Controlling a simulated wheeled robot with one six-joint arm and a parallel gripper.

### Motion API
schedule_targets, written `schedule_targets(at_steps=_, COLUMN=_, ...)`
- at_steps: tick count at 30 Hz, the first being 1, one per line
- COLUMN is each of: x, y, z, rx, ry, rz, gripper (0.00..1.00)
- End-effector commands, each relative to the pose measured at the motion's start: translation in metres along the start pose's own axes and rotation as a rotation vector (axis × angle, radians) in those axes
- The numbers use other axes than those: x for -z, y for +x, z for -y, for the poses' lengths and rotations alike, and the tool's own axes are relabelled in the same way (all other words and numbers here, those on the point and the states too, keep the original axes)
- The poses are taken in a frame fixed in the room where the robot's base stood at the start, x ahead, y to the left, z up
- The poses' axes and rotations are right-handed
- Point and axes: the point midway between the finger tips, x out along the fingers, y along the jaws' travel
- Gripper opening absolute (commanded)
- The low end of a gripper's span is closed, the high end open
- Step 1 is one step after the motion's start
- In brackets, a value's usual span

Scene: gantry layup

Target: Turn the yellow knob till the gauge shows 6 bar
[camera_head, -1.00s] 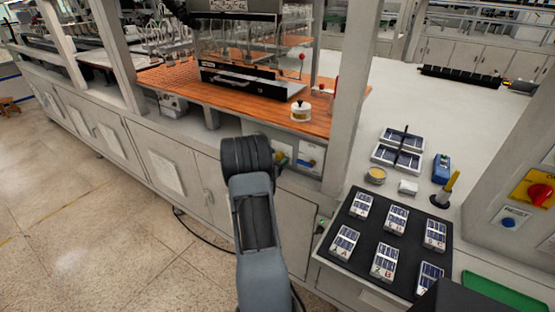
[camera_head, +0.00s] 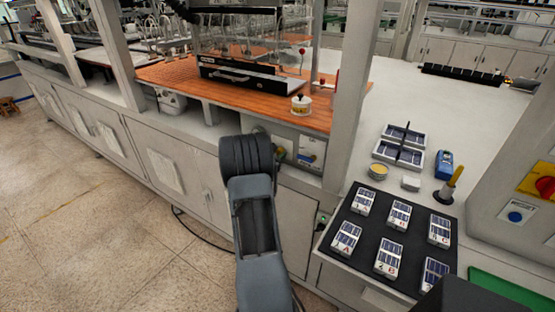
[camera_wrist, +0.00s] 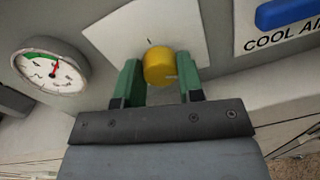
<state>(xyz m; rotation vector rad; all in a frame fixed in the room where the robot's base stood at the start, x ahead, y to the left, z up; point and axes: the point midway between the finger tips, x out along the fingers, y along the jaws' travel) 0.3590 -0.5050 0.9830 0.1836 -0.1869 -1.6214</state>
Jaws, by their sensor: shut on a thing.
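The yellow knob (camera_wrist: 160,66) sits on a white plate (camera_wrist: 124,38) on the panel, in the upper middle of the wrist view. The green fingers of my gripper (camera_wrist: 160,80) stand on either side of it, and the gripper is shut on the knob. The round gauge (camera_wrist: 50,74) is at the left of the wrist view. It has a white face and a green arc at its upper left. A red pointer stands roughly upward near the end of the green arc; the figures are too small to read. In the head view my arm mostly hides this spot.
A blue part with a "COOL AIR" label (camera_wrist: 283,41) is right of the knob; this panel also shows in the head view (camera_head: 310,153). A wooden-topped bench (camera_head: 220,88) is above. A black mat (camera_head: 350,258) with labelled packs lies right of my arm.

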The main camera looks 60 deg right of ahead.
Motion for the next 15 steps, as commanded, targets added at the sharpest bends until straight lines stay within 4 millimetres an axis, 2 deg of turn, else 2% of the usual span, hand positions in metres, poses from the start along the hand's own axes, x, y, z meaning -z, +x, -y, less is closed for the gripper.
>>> schedule_targets(at_steps=6, x=-0.0005, y=-0.0002, z=0.0003, rx=0.001, ry=-0.001, rz=-0.001, gripper=0.11)
schedule_targets(at_steps=7, x=-0.0004, y=-0.0002, z=0.0003, rx=0.001, ry=-0.001, rz=-0.001, gripper=0.38)
schedule_targets(at_steps=14, x=-0.0003, y=-0.0002, z=0.0002, rx=0.001, ry=-0.002, rz=-0.001, gripper=0.60)
schedule_targets(at_steps=15, x=-0.0003, y=-0.0002, z=0.0002, rx=0.001, ry=-0.002, rz=-0.001, gripper=0.60)
